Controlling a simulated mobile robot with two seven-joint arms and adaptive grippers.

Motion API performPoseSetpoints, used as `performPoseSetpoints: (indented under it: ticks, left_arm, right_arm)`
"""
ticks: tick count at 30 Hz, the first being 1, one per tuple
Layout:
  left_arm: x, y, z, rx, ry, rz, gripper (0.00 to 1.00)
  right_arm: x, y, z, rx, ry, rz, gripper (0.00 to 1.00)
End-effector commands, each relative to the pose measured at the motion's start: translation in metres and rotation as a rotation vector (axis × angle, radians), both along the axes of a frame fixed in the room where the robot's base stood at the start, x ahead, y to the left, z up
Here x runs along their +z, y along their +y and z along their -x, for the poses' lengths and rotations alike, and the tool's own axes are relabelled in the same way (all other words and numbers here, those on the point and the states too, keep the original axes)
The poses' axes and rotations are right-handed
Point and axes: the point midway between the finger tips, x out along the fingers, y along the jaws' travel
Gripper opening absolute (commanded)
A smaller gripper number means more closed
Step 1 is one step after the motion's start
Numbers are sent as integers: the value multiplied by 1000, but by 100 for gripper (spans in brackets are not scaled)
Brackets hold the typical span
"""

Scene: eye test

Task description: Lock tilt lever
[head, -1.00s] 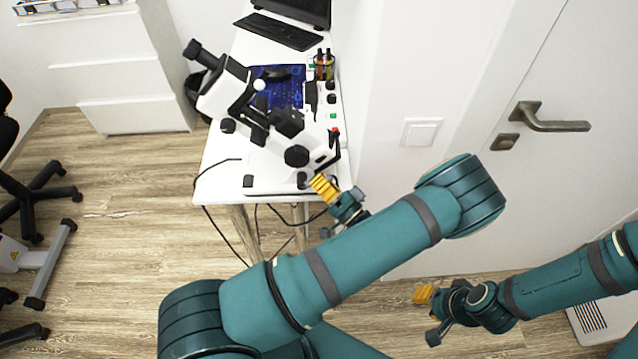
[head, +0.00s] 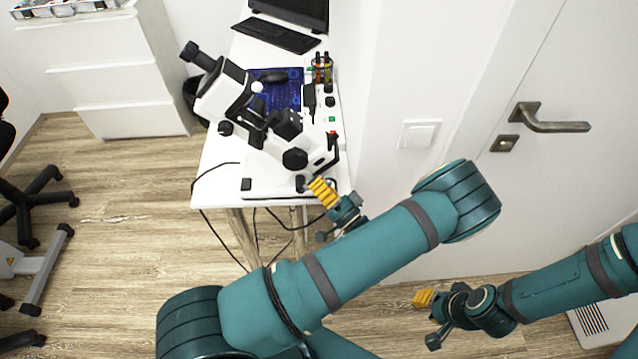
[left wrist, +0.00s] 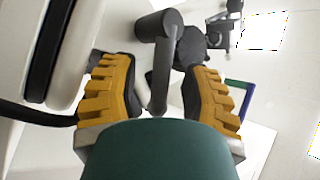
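A white and black microscope (head: 228,92) stands tilted on the white table in the head view. My left gripper (head: 322,191) is at its near right lower end. In the left wrist view my left gripper (left wrist: 158,78) is open, with a yellow ribbed finger on each side. A dark grey lever (left wrist: 158,75) with a thick round end shows between the fingers, with gaps on both sides. I cannot tell whether it lies at fingertip depth. I cannot clearly pick out this lever in the head view. My right gripper (head: 423,299) is low at the right, away from the table; its finger gap is not clear.
The white table (head: 213,170) also holds a blue mat (head: 291,98), small bottles (head: 322,68) and a keyboard (head: 277,34). Cables hang off its front edge. A wall and a door (head: 570,75) are close on the right.

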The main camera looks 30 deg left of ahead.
Motion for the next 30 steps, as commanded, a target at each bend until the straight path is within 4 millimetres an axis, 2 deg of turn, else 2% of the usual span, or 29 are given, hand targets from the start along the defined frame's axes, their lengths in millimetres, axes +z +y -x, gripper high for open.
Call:
performPoseSetpoints:
  ticks: [7, 19, 30]
  left_arm:
    - [-4, -9, 2, -3, 1, 3, 46]
    - [-23, -60, 19, -2, -1, 2, 46]
    - [-25, -67, 22, 0, 0, 0, 46]
  right_arm:
    - [0, 0, 0, 0, 0, 0, 30]
    - [0, 0, 0, 0, 0, 0, 30]
    - [0, 0, 0, 0, 0, 0, 30]
